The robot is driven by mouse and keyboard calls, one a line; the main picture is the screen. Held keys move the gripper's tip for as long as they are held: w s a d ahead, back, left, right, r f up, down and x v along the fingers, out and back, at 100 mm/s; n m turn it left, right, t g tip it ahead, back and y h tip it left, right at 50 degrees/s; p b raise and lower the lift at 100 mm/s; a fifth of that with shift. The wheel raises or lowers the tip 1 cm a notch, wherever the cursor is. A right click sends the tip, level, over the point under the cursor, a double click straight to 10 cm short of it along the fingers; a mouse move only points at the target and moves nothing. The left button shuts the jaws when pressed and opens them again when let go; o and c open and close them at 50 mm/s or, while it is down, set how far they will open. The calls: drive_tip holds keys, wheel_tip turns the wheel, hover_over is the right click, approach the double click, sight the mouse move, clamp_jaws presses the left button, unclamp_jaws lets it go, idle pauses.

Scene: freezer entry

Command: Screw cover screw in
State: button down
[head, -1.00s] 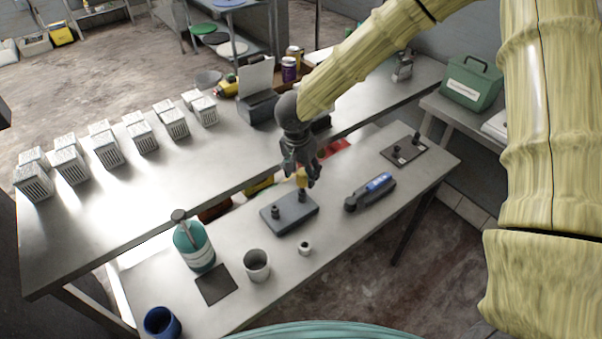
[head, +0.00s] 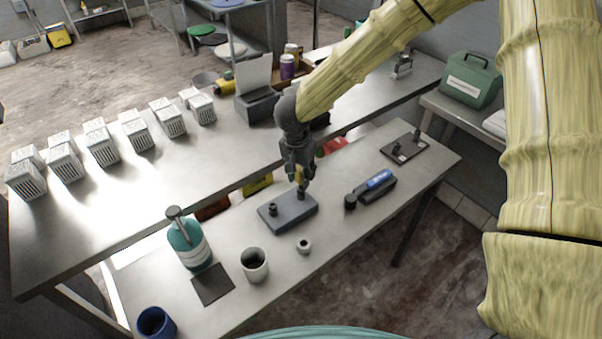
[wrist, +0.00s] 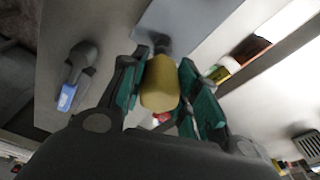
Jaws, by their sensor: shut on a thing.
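My gripper (head: 301,182) is shut on a small yellow piece (wrist: 160,84), which shows between its fingers in the wrist view. The piece looks like the cover screw's head, but its shank is hidden. A dark grey block (head: 288,214) lies on the front table; it also shows in the wrist view (wrist: 205,22). One dark knob (head: 273,209) stands on its left part. My gripper is low over its back right part, where a second dark post (wrist: 162,43) shows just beyond the yellow piece. I cannot tell whether piece and post touch.
A white ring (head: 304,246), a grey cup (head: 254,265) and a teal pump bottle (head: 189,245) stand in front and left. A dark plate with posts (head: 404,148) lies at the right.

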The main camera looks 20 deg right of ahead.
drive_tip(key=shift+r+p, duration=0.45)
drive_tip(key=shift+p, duration=0.15)
drive_tip(key=shift+r+p, duration=0.35)
drive_tip(key=shift+p, duration=0.1)
drive_tip(key=shift+r+p, duration=0.35)
drive_tip(key=shift+p, duration=0.1)
drive_tip(key=shift+r+p, duration=0.7)
drive_tip(key=shift+p, duration=0.25)
drive_tip(key=shift+r+p, duration=0.65)
drive_tip(key=shift+p, duration=0.3)
drive_tip(key=shift+r+p, duration=0.35)
drive_tip(key=shift+p, duration=0.1)
drive_tip(key=shift+r, duration=0.15)
